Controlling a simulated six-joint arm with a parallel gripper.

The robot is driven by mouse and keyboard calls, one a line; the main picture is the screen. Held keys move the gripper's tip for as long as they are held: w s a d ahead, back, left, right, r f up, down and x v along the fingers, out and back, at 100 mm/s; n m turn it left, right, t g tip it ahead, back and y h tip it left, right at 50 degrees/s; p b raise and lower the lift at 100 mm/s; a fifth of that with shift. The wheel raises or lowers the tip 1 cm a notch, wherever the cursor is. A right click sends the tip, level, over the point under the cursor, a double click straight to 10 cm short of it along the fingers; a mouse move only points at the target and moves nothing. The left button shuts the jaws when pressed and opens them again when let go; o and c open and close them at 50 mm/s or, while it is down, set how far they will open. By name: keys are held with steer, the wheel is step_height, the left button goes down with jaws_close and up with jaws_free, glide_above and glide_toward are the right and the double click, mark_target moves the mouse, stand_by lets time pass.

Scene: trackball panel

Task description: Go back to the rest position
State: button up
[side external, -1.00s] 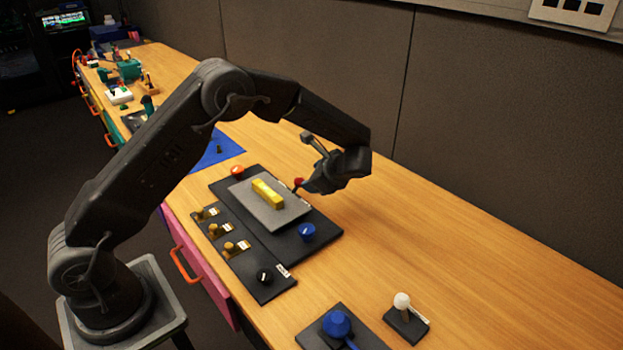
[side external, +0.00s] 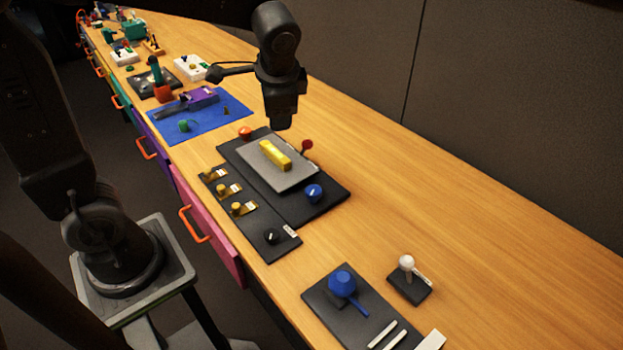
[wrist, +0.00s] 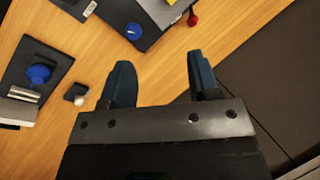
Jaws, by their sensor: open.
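My gripper (side external: 280,108) hangs above the workbench, beyond the dark panel's far end, with its jaws pointing down. In the wrist view my gripper (wrist: 159,70) shows two dark blue fingers spread apart with nothing between them. The dark panel (side external: 322,208) carries a grey plate (side external: 298,178) with a yellow bar (side external: 274,155), a blue knob (side external: 314,193), an orange-red button (side external: 246,132) and a red-tipped lever (side external: 306,146). My gripper is apart from all of these in the side view.
The wooden bench (side external: 480,210) has free room on the right. A blue faceted knob (side external: 342,283) and a white-ball stick (side external: 406,263) stand near the front. A blue mat (side external: 225,115) with a purple device (side external: 202,97) lies behind the panel. A grey partition (side external: 510,110) lines the far side.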

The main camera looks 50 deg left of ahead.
steer(key=s+d+r+n+t+h, duration=0.1)
steer(key=s+d+n+h, duration=0.1)
steer(key=s, duration=0.5)
steer(key=s+d+r+n+t+h, duration=0.1)
steer(key=s+d+n+t+h, duration=0.1)
steer(key=s, duration=0.5)
steer(key=shift+d+r+n+t, duration=0.2)
steer(key=shift+d+n+t, duration=0.1)
steer(key=shift+d+n, duration=0.25)
